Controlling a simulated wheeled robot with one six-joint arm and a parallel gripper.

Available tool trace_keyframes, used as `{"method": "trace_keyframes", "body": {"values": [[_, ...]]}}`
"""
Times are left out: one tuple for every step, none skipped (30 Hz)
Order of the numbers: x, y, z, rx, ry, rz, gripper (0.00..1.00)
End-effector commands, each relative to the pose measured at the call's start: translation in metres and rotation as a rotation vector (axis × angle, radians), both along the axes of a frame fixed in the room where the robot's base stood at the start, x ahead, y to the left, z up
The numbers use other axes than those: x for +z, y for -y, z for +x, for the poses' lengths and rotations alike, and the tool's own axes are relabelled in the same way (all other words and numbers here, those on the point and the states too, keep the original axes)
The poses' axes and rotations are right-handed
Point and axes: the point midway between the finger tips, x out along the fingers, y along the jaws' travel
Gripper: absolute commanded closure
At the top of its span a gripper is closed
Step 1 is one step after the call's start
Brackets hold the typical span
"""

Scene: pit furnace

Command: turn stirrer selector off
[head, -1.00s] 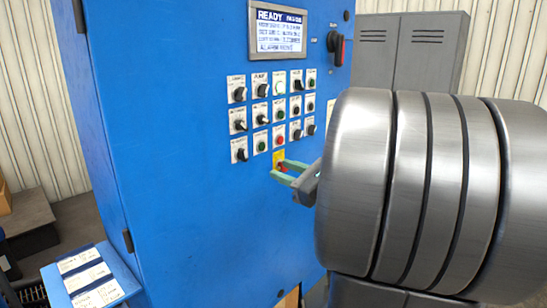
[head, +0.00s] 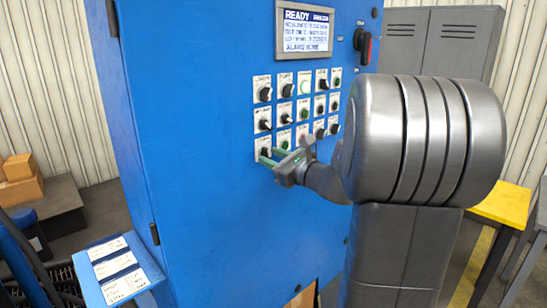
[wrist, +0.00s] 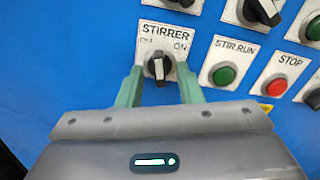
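The stirrer selector (wrist: 159,67) is a black knob with a pale pointer line on a white plate marked STIRRER, with OFF at the left and ON at the right. Its pointer looks close to upright; I cannot tell for sure which mark it faces. My gripper (wrist: 159,85) is open, with one green finger on each side of the knob's lower part. Gaps show between fingers and knob. In the head view my gripper (head: 269,158) is at the panel's bottom left selector (head: 265,151), partly covering it.
To the right are the green STIR RUN button (wrist: 224,75) and the red STOP button (wrist: 276,87). More knobs sit just above. The blue cabinet (head: 200,200) has a display (head: 305,32) and a red-black switch (head: 363,45). A label shelf (head: 112,270) juts out at lower left.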

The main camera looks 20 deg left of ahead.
Motion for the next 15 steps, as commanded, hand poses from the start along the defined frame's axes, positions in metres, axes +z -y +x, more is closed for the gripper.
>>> {"method": "trace_keyframes", "body": {"values": [[-0.0001, 0.0001, 0.0, 0.0, 0.0, 0.0, 0.67], [-0.0001, 0.0002, -0.0001, 0.0, 0.0, 0.0, 0.67], [-0.0002, 0.0002, 0.0, 0.0, 0.0, 0.0, 0.69], [-0.0002, 0.0003, -0.0001, 0.0, 0.0, 0.0, 0.75], [-0.0002, 0.0003, -0.0001, 0.0, 0.0, 0.0, 0.81], [-0.0002, 0.0003, -0.0001, 0.0, 0.0, 0.0, 0.89], [-0.0002, 0.0004, -0.0001, 0.0, 0.0, 0.0, 0.95], [-0.0002, 0.0004, -0.0002, 0.0, 0.0, 0.0, 1.0], [-0.0002, 0.0004, -0.0002, 0.0, 0.0, 0.0, 1.0], [-0.0002, 0.0004, -0.0002, 0.0, 0.0, 0.0, 1.0], [-0.0002, 0.0004, -0.0002, 0.0, 0.0, 0.0, 1.0], [-0.0004, 0.0004, -0.0001, 0.0, 0.001, 0.0, 1.0], [-0.0009, 0.0004, -0.0003, 0.0, 0.004, -0.002, 1.0], [-0.0015, 0.0004, -0.0002, 0.001, 0.008, -0.004, 1.0], [-0.0025, 0.0004, -0.0002, 0.001, 0.02, -0.009, 1.0]]}}
